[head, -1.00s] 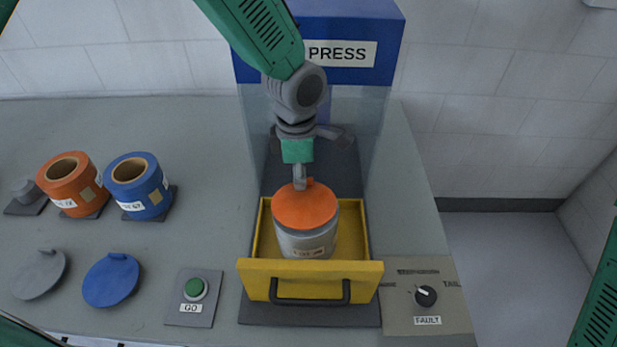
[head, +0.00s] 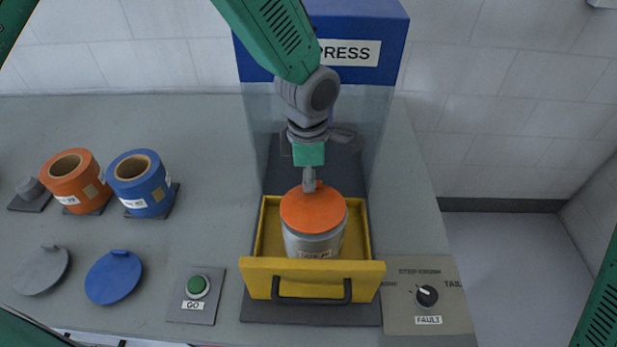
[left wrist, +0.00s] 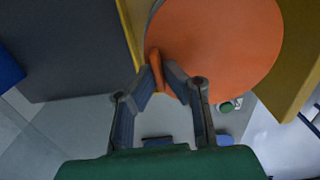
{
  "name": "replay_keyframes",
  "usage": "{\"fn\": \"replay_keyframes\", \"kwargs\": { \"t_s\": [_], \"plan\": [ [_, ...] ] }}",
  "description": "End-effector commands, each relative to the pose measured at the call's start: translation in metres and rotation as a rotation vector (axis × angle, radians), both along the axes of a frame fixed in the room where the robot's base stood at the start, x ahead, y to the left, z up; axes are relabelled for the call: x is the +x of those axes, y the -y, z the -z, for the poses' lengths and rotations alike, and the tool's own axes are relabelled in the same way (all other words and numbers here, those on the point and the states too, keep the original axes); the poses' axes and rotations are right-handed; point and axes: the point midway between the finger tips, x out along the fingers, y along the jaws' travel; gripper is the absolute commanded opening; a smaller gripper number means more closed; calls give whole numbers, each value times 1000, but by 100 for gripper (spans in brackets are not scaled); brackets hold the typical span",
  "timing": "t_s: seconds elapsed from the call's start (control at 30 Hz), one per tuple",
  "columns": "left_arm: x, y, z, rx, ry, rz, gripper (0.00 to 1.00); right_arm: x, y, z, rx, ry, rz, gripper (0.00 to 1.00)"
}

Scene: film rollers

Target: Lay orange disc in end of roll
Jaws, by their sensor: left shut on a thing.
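The orange disc (head: 313,211) lies over the top of a grey roll (head: 315,245) that stands upright in the yellow drawer. My left gripper (head: 309,184) is above the far side of the disc, shut on its small raised tab. In the left wrist view the fingers (left wrist: 163,75) pinch the orange tab, and the disc (left wrist: 220,45) fills the top right. I cannot tell whether the disc is seated in the roll's end or only just above it. My right gripper does not show.
The yellow drawer (head: 255,274) is open below the blue press (head: 365,22). An orange roll (head: 64,190) and a blue roll (head: 147,202) stand at left, with grey (head: 40,270) and blue (head: 112,282) discs before them. A GO button (head: 197,287) and a FAULT dial (head: 427,296) flank the drawer.

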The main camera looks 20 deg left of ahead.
Motion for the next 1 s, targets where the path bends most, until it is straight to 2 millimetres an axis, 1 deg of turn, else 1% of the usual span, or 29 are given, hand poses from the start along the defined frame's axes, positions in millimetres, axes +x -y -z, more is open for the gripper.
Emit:
{"fn": "replay_keyframes", "kwargs": {
  "t_s": [0.37,0.4,0.43,0.47,0.67,0.7,0.73,0.77,1.0],
  "plan": [
    [-1,0,1,0,-2,1,0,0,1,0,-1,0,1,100],
    [-1,0,1,0,-2,1,14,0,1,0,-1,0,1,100],
    [-1,0,1,-1,-2,1,25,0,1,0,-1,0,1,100],
    [-1,0,1,-1,-2,1,31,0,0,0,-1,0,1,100],
    [-1,-1,1,0,-3,1,31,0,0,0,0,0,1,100],
    [-1,-1,1,0,-3,1,46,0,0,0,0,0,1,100],
    [-1,-1,1,1,-3,1,54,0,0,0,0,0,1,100],
    [-1,-1,1,1,-3,1,56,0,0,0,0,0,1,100],
    [-1,0,1,1,-3,1,56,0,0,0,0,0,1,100]
  ]
}}
